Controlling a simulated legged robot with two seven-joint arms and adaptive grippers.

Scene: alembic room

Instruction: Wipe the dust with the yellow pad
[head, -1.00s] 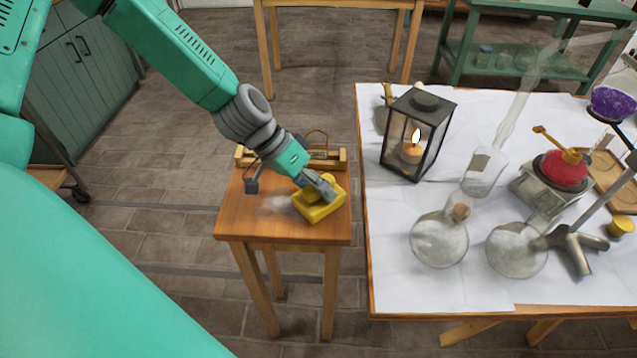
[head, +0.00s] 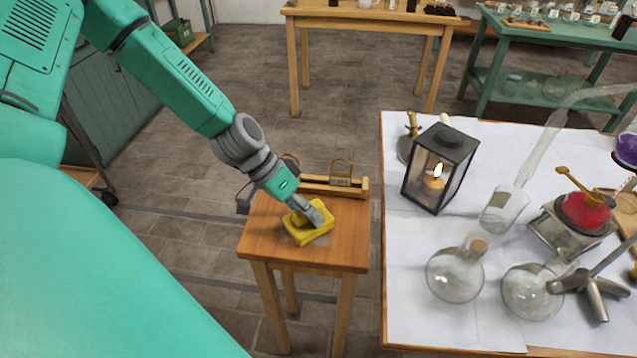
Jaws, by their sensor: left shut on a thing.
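The yellow pad (head: 310,236) lies on the top of a small wooden table (head: 345,252), left of its middle. My left gripper (head: 307,215) reaches down from the upper left and is shut on the pad's raised grip. The pad appears to rest flat on the wood. No clear dust patch shows now; the pad and gripper cover the area where dust could be, and any faint trace beside the pad is too weak to tell. My right gripper is not in view.
A wooden rack with a brass-coloured loop (head: 341,172) stands at the small table's back edge. To the right, a white-covered table (head: 400,290) holds a lit lantern (head: 440,165), round glass flasks (head: 455,275) and a red vessel (head: 584,212). Open floor lies left.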

